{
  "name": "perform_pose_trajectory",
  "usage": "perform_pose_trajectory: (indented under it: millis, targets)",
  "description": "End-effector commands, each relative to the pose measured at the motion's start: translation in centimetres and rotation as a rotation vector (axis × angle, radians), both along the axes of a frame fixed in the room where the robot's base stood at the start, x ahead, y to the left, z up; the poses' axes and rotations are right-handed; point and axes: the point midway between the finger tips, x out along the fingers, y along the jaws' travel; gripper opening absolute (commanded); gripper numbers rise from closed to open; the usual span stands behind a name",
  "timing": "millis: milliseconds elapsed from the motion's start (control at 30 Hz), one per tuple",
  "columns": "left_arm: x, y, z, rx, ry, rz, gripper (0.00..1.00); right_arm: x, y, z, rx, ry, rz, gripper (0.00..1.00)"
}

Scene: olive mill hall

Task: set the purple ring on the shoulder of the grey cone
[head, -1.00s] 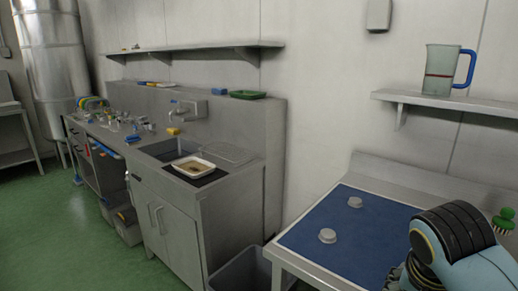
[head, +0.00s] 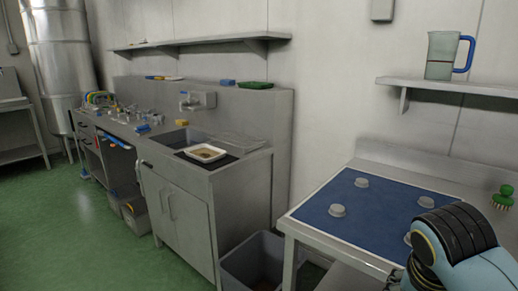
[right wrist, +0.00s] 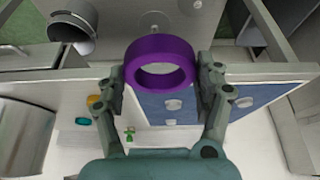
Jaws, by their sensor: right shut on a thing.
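The purple ring (right wrist: 160,62) is held between the fingers of my right gripper (right wrist: 162,75) in the right wrist view, with its hole showing. My right arm shows at the lower right of the head view, but its gripper is hidden there. Several low round grey pieces, among them one near the front left (head: 337,210) and one at the back (head: 361,182), stand on the blue mat (head: 320,222). I cannot make out a clear grey cone. My left gripper is not in view.
The steel bench (head: 289,224) carries the mat, and a green brush (head: 503,196) stands at its right. A jug with a blue handle (head: 441,56) stands on the wall shelf (head: 460,88). A grey bin (head: 252,262) stands between the bench and the sink unit (head: 185,205).

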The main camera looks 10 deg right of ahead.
Motion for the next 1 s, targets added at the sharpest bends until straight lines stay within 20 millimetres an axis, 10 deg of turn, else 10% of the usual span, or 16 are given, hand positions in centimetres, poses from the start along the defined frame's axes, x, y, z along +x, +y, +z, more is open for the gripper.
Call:
perform_pose_trajectory:
  millis: [467,1000]
  targets:
    - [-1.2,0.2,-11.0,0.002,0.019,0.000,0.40,-0.3,0.0,-11.5,0.000,0.015,-0.001,0.26]
    - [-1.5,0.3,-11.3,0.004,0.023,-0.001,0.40,-0.3,0.0,-11.8,0.000,0.016,0.000,0.26]
